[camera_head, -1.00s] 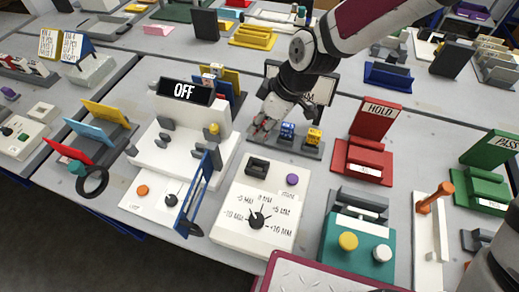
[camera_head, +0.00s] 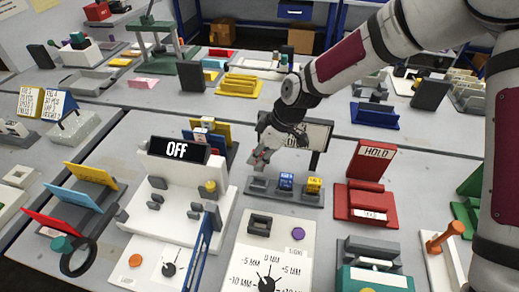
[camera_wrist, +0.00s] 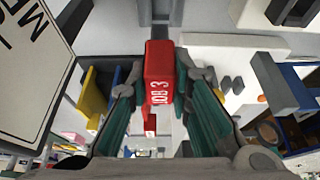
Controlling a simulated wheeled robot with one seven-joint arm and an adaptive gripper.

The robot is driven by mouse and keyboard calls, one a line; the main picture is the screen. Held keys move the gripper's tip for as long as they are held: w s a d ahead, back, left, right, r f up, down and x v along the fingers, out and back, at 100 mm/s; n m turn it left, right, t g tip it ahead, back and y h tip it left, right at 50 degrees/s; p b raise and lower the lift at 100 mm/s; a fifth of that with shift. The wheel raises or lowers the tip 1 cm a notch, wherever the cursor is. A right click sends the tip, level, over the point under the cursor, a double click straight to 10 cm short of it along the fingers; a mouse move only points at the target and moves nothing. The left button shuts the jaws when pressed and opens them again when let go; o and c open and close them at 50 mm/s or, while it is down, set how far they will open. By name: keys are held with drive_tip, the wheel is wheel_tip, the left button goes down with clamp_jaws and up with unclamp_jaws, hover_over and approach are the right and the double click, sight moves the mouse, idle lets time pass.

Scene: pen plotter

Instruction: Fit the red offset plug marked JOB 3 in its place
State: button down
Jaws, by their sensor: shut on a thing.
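My gripper (camera_head: 261,158) is shut on the red offset plug (camera_wrist: 158,75), whose white JOB 3 marking faces the wrist camera. The plug is clamped between the two fingers. In the head view it is small and mostly hidden by the fingers, just above the left end of a grey rack (camera_head: 295,200). A blue plug (camera_head: 286,181) and a yellow plug (camera_head: 313,186) stand in that rack; its left place looks empty. A white offset box (camera_head: 243,258) in front has a dial (camera_head: 267,284) with MM marks and a dark square socket (camera_head: 260,224).
A dark-backed sign (camera_head: 318,135) stands behind the rack. A red HOLD tray (camera_head: 365,195) is to the right. Bare table lies between box and HOLD tray.

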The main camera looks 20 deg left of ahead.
sight(259, 170)
drive_tip(key=shift+f+b, duration=0.95)
drive_tip(key=shift+f, duration=1.3)
drive_tip(key=shift+f+b, duration=0.95)
drive_tip(key=shift+f, duration=0.75)
drive_tip(key=c, duration=1.4)
unclamp_jaws()
drive_tip(key=shift+o, duration=0.2)
drive_tip(key=v, duration=1.2)
drive_tip(key=shift+d, duration=0.1)
